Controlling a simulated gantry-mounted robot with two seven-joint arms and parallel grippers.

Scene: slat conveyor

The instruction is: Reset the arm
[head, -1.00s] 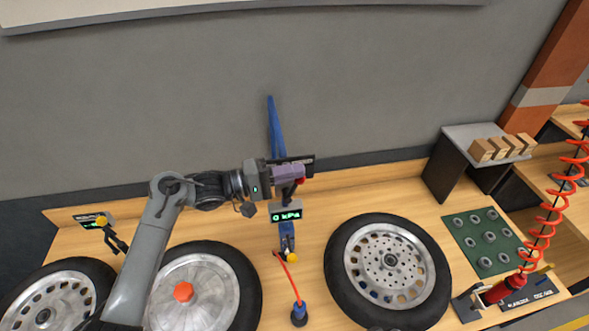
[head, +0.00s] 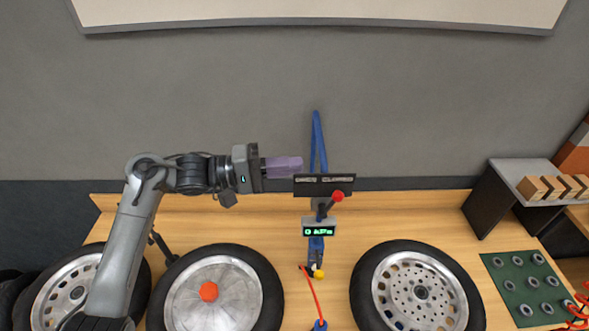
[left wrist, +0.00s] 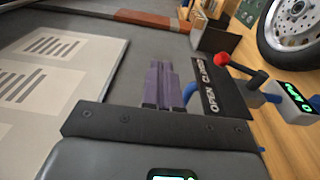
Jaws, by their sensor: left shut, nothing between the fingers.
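My left arm (head: 122,240) comes in from the left in the head view, raised over the bench. Its gripper (head: 300,165) points right, with purple fingers closed together and nothing between them. In the left wrist view the shut fingers (left wrist: 160,82) lie side by side. They are beside a black sign reading open and closed (head: 324,185), which also shows in the left wrist view (left wrist: 217,88). Whether they touch it is unclear. A red-knobbed lever (head: 337,196) sits just below the sign, above a gauge (head: 319,231) reading 0 kPa. My right gripper is not in view.
A green mat (head: 525,290) holds several rings. A shelf (head: 520,172) with wooden blocks stands right.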

